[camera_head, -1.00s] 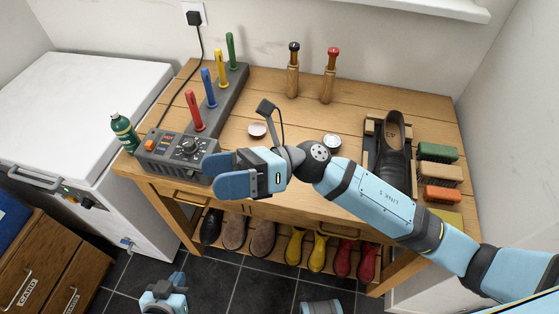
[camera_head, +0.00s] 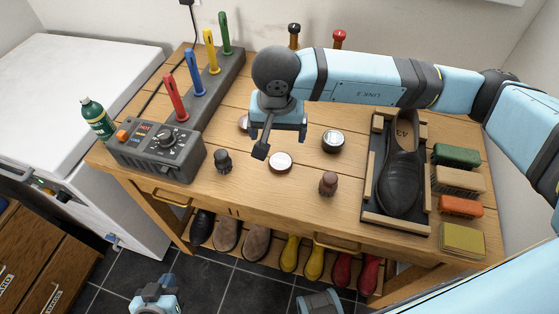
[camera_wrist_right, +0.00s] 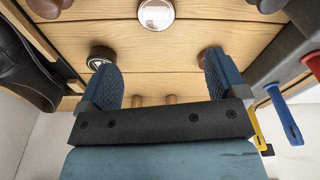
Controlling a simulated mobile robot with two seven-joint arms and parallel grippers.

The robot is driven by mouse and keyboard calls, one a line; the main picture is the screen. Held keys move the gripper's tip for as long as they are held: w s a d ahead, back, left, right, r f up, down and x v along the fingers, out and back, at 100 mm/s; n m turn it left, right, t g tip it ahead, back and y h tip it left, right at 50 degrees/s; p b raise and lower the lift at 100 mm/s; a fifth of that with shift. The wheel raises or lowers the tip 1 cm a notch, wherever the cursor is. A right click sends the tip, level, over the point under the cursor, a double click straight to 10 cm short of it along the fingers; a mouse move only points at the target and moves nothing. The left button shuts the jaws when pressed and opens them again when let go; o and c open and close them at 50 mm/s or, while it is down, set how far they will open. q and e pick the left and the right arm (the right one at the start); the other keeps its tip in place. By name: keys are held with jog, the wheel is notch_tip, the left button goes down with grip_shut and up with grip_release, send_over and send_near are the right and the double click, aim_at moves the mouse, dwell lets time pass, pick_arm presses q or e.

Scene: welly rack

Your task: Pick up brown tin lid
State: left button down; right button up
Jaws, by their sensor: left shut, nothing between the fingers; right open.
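A round silver-topped lid with a brownish rim (camera_head: 280,162) lies flat on the bench; it also shows in the right wrist view (camera_wrist_right: 155,13). A brown tin (camera_wrist_right: 209,55) is partly behind a fingertip in that view; in the head view the tin (camera_head: 243,123) is half hidden by my right gripper. A dark tin with a pale label (camera_head: 333,141) stands to the right. I cannot tell surely which is the brown tin lid. My right gripper (camera_head: 279,122) is open and empty above the bench, pointing down. My left gripper (camera_head: 160,292) is shut and empty, low over the floor.
A dark-knobbed brush (camera_head: 223,161) and a brown-knobbed one (camera_head: 328,184) stand either side of the lid. A control box (camera_head: 157,150) with coloured handles is at left. A shoe in a tray (camera_head: 402,165) and several brushes (camera_head: 458,181) are at right.

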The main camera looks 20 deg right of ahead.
send_over(281, 161)
jog(key=f, duration=0.5)
jog(key=shift+s+a+f, duration=0.1)
jog(key=shift+a+f, duration=0.25)
jog(key=shift+f, duration=0.05)
jog(key=f, duration=0.5)
jog(key=shift+d+f+p, duration=0.1)
jog(key=shift+d+p, duration=0.15)
jog(key=shift+p, duration=0.1)
jog(key=c, duration=1)
